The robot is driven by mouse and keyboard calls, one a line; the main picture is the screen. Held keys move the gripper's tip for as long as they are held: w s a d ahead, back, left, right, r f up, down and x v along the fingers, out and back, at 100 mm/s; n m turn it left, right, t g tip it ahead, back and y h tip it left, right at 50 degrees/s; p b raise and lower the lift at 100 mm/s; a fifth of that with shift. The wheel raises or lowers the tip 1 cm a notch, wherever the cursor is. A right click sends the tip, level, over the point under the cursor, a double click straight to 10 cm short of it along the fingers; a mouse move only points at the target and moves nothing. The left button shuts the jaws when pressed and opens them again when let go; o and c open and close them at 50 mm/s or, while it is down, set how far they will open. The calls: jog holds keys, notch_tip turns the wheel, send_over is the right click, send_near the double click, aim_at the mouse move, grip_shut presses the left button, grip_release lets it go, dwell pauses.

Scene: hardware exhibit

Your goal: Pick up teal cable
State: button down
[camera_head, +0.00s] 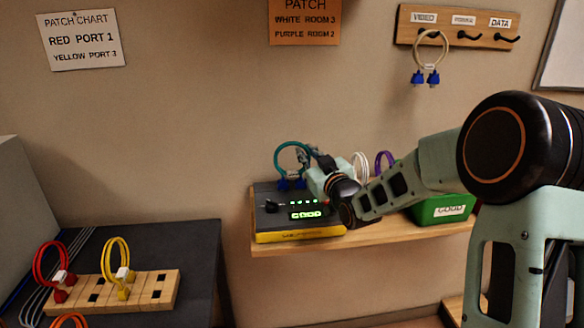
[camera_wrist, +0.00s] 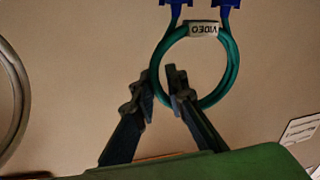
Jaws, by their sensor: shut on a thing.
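The teal cable (camera_head: 279,152) is a coiled loop with two blue plugs and a white tag reading VIDEO. It also shows in the wrist view (camera_wrist: 236,63), plugs at the top. My gripper (camera_head: 308,157) is at the loop's right side in the head view, above the tester box (camera_head: 268,222). In the wrist view my gripper (camera_wrist: 161,84) is shut on the loop's left side, one finger outside the ring and one inside. The plugs hang at the box's back edge; whether they touch it I cannot tell. The tester's display is lit green and reads GOOD.
A wooden shelf (camera_head: 375,238) carries the tester and a green bin (camera_head: 430,212); white and purple cables stand behind my arm. A hook board (camera_head: 400,28) above holds a cream cable on VIDEO. A wooden block (camera_head: 150,290) with red and yellow cables is lower left.

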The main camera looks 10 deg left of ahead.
jog(key=shift+r, duration=0.1)
jog(key=shift+r, duration=0.4)
notch_tip(320, 180, up, 2)
jog(key=shift+r, duration=0.25)
jog(key=s+d+r+p, duration=0.2)
jog(key=s+d+r, duration=0.6)
jog(key=s, duration=0.3)
jog(key=shift+d+r, duration=0.3)
jog(key=shift+r, duration=0.5)
